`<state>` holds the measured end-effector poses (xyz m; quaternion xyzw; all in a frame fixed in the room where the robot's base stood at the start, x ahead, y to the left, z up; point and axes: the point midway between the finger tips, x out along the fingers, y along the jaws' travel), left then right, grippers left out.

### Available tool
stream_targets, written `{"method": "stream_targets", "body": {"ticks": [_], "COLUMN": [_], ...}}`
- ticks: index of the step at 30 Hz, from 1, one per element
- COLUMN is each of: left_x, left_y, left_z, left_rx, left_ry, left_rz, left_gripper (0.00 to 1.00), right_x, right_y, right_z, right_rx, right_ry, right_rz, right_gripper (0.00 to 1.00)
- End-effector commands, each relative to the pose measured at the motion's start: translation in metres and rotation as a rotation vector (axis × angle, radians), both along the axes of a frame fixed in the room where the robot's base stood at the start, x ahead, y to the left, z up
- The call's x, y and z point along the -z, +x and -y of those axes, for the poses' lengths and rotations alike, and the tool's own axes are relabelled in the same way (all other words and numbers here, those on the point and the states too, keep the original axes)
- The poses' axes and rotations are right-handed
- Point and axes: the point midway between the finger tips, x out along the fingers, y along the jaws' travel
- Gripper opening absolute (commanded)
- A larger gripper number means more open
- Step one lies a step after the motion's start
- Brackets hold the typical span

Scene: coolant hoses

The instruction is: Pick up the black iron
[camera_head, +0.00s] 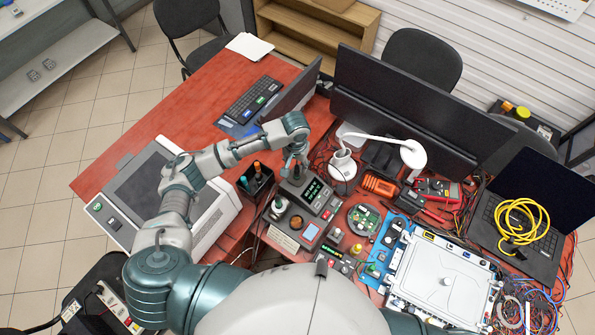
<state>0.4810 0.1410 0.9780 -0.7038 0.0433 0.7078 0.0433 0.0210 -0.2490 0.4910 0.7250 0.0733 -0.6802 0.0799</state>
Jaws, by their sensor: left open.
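My left arm reaches in from the left over the red desk (215,95). Its gripper (296,173) is open, points down and hangs over the back of a grey station with a lit green display (313,191). I cannot make out the black iron for certain; the gripper and the clutter may hide it. A black holder (257,185) with orange and green handles stands just left of the gripper. A small stand with a white-topped item (278,207) is in front of the station. My right gripper is not in view.
A white lamp (342,165), monitors (410,100) and orange and red tools (379,186) crowd the right of the gripper. A grey machine (208,215) stands at the left. A laptop with yellow cable (522,222) is far right.

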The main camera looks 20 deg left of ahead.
Motion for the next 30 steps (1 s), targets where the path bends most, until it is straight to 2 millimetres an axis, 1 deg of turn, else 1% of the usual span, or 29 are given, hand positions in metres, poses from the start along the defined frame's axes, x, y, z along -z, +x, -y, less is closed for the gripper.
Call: {"method": "stream_targets", "body": {"ticks": [1,3,6,10,12,15,18,22,23,24,26,27,28,29,30], "left_x": [0.004,0.008,0.017,0.038,0.048,0.058,0.06,0.06,0.06,0.06,0.06,0.06,0.06,0.06,0.06], "left_y": [-0.001,-0.002,-0.001,0.001,0.002,0.002,0.001,0.001,0.001,0.001,0.002,0.002,0.002,0.002,0.002], "left_z": [0.0,0.0,0.001,0.004,0.004,0.003,0.004,0.004,0.004,0.004,0.004,0.003,0.004,0.003,0.004], "left_rx": [0.001,0.001,0.001,0.0,0.0,0.001,0.002,0.002,0.002,0.002,0.002,0.002,0.002,0.002,0.002], "left_ry": [0.0,0.001,0.002,0.002,0.001,0.001,0.001,0.001,0.001,0.001,0.001,0.001,0.001,0.001,0.001], "left_rz": [-0.001,0.0,-0.001,-0.002,-0.001,0.001,0.002,0.002,0.002,0.002,0.001,0.001,0.001,0.001,0.001], "left_gripper": [0.5,0.5,0.5,0.5,0.5,0.5,0.5,0.5,0.48,0.38,0.23,0.13,0.05,0.0,0.0], "right_x": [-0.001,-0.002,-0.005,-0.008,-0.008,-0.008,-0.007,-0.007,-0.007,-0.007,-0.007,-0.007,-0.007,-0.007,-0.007], "right_y": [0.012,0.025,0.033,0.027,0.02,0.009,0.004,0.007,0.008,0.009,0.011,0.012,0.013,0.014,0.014], "right_z": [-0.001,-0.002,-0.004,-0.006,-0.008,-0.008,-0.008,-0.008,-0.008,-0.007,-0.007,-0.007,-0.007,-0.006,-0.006], "right_rx": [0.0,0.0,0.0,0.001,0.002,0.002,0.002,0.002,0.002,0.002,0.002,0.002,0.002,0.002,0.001], "right_ry": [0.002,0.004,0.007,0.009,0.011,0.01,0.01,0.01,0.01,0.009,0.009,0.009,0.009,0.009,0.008], "right_rz": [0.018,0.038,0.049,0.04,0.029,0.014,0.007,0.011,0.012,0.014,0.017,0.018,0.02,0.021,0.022], "right_gripper": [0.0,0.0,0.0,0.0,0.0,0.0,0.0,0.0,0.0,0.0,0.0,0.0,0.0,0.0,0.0]}}
